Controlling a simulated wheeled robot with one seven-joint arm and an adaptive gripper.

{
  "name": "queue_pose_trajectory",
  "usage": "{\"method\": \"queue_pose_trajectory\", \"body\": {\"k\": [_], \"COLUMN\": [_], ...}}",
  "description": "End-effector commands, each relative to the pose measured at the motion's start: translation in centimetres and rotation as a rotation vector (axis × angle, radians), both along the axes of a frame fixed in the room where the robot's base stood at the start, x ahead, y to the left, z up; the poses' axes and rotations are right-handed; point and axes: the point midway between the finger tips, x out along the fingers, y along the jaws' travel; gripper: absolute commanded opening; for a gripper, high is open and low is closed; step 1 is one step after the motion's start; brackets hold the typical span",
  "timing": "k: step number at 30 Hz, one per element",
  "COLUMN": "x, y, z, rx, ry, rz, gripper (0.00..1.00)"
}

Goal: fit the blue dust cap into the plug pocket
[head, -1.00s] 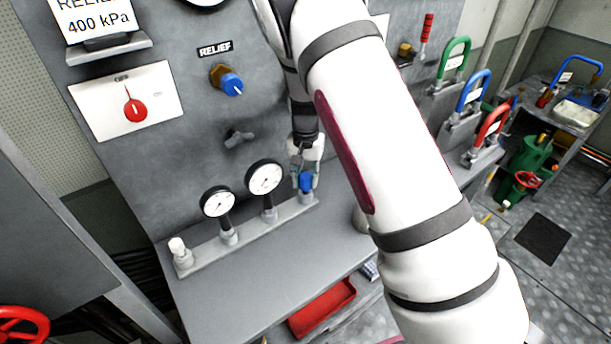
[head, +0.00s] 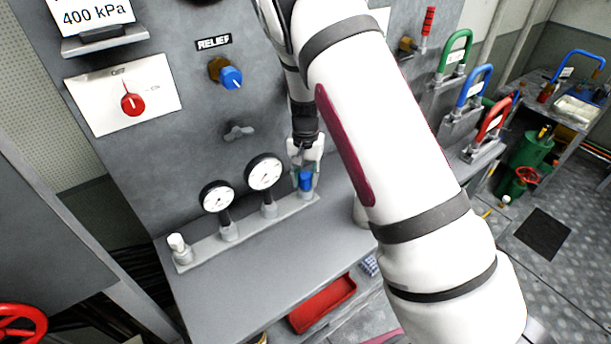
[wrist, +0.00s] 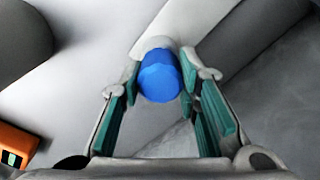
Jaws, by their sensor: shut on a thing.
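The blue dust cap (head: 305,181) is at the right end of the grey gauge rail (head: 250,218) in the head view. In the wrist view the cap (wrist: 160,76) is between the fingertips, with a pale round fitting directly behind it. My gripper (head: 306,177) is shut on the cap; its teal finger pads (wrist: 160,88) show on both sides of it. I cannot tell whether the cap is seated on the fitting or just in front of it. I cannot pick out the plug pocket for certain.
Two dial gauges (head: 264,172) stand on the rail left of my gripper, and a white fitting (head: 178,243) is at its left end. The grey panel with the blue relief knob (head: 231,77) rises behind. A red tray (head: 322,303) lies below the bench.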

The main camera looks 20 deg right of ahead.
Motion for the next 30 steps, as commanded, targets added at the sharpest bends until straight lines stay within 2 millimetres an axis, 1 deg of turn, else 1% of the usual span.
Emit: {"method": "queue_pose_trajectory", "body": {"k": [1,2,3,4,13,17,20,30], "x": [0.0,0.0,0.0,0.0,0.0,0.0,0.1,0.0], "y": [0.0,0.0,0.0,0.0,0.0,0.0,0.0,0.1], "z": [0.0,0.0,0.0,0.0,0.1,0.8,2.2,8.9], "rx": [0.0,0.0,0.0,0.0,0.0,0.0,0.001,0.001], "ry": [0.0,0.0,0.0,0.0,0.0,-0.001,-0.004,-0.004], "rz": [0.0,0.0,0.0,0.0,0.0,0.0,0.0,0.001], "gripper": [0.0,0.37,0.46,0.52,0.53,0.53,0.53,0.53]}}
